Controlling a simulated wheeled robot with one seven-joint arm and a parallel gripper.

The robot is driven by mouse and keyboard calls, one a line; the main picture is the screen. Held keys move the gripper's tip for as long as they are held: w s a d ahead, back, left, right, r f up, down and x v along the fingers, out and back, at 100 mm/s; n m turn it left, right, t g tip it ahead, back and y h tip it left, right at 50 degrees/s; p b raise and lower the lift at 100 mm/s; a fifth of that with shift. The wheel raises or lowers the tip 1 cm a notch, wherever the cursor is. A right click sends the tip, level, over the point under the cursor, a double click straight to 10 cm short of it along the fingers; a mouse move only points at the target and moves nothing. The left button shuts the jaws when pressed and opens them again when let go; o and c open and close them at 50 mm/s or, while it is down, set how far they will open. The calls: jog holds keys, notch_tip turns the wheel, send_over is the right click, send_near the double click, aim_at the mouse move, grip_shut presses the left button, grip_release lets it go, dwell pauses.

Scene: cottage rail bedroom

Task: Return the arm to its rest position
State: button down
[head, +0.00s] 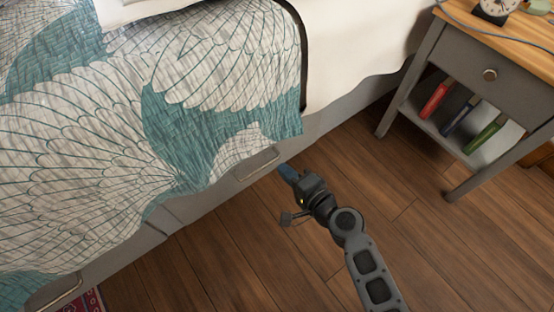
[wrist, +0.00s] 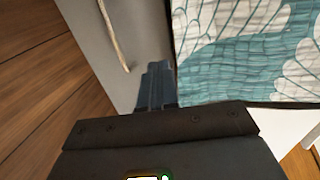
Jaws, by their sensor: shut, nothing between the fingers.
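My gripper (head: 284,170) is shut and empty in the head view, at the end of my arm, which reaches up from the lower right over the wooden floor. Its blue-grey fingertips are close to the side of the bed, near a drawer handle (head: 256,165); I cannot tell whether they touch anything. In the wrist view my gripper (wrist: 157,75) shows its fingers together, with the grey bed base (wrist: 128,32) behind them and the patterned quilt (wrist: 245,45) to their right.
The bed's quilt (head: 90,120) fills the left, hanging over its drawer fronts. A grey nightstand (head: 459,62) with books on its shelf and a clock (head: 495,8) on top stands at the right. A red rug (head: 88,301) shows at lower left. Bare floor (head: 420,225) lies between.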

jog(key=shift+v, duration=0.9)
jog(key=s+d+r+n+h, duration=0.1)
jog(key=s+d+n+h, duration=0.1)
jog(key=s+d, duration=0.35)
jog(key=s+d+r+n+t+h, duration=0.1)
jog(key=s+d+r+h, duration=0.15)
jog(key=s, duration=0.65)
jog(key=s+d+r+n+h, duration=0.1)
jog(key=s+d+n+h, duration=0.1)
jog(key=s+d, duration=0.4)
jog(key=s+d+r+n, duration=0.2)
jog(key=s+r, duration=0.6)
jog(key=s+r+n+t+p, duration=0.1)
jog(key=s+r+n+p, duration=0.1)
jog(key=r+p, duration=1.2)
jog(key=s+r+n+h+p, duration=0.1)
jog(key=s+r+n+p, duration=0.1)
jog(key=r+p, duration=1.2)
notch_tip(320, 180, up, 12)
jog(key=shift+s+d+f+t+p, duration=0.2)
jog(key=shift+s+f+t+p, duration=0.15)
jog(key=shift+s, duration=0.5)
jog(key=shift+r+h, duration=0.1)
jog(key=shift+h, duration=0.15)
